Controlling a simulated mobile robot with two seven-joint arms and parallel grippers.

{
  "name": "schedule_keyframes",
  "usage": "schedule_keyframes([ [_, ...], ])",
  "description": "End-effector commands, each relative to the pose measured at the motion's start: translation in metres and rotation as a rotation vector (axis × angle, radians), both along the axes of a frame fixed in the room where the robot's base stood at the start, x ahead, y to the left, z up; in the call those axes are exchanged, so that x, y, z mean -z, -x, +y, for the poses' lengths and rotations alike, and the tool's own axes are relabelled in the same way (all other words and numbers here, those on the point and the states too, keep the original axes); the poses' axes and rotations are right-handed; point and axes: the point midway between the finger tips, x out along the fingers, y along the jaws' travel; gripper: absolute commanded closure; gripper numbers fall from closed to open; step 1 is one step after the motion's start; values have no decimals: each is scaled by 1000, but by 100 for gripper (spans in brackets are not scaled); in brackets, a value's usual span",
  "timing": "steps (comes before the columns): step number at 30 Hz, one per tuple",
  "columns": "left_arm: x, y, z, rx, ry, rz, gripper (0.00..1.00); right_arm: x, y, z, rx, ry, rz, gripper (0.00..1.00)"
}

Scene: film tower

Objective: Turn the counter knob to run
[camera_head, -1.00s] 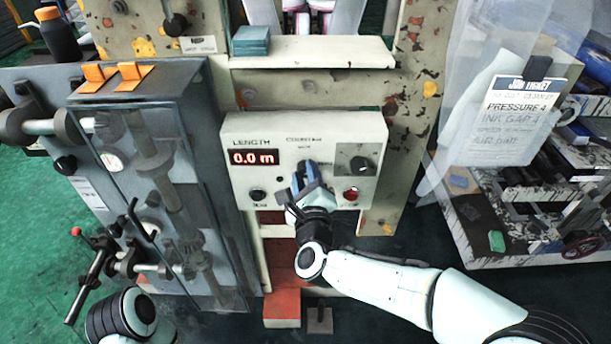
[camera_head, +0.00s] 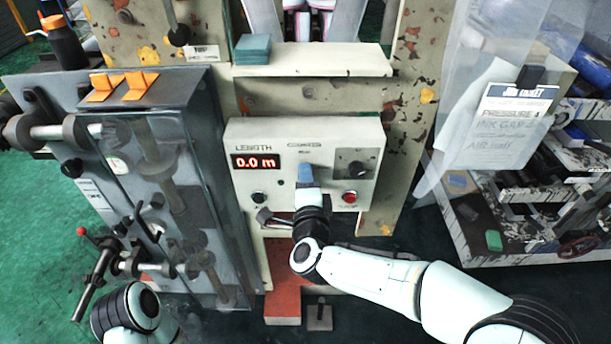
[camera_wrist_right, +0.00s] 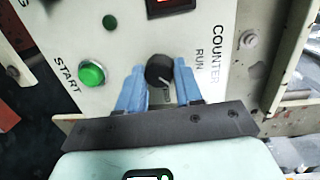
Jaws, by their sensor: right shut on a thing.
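The counter knob (camera_wrist_right: 160,70) is a small black round knob on the pale control panel (camera_head: 331,140). In the right wrist view it sits between the two blue fingers of my right gripper (camera_wrist_right: 159,86), which is shut on it. The words COUNTER and RUN are printed beside it; I cannot make out where its pointer stands. In the head view my right gripper (camera_head: 306,173) is at the panel's middle and hides the knob. The length display (camera_head: 255,161) reads 0.0 m. My left gripper is not in view.
A green START button (camera_wrist_right: 91,73) and a green lamp (camera_wrist_right: 110,22) are close to the fingers. A red button (camera_head: 350,197) and another dark knob (camera_head: 357,168) are on the panel's right. A clear guard (camera_head: 165,190) stands left. A sheet (camera_head: 512,115) hangs at right.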

Motion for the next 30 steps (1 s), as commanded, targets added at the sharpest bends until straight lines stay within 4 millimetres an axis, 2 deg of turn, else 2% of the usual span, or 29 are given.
schedule_keyframes([
  [18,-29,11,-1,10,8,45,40,-1,0,2,-3,556,2,95],
  [30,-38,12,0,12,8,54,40,0,0,3,-1,755,1,95],
])
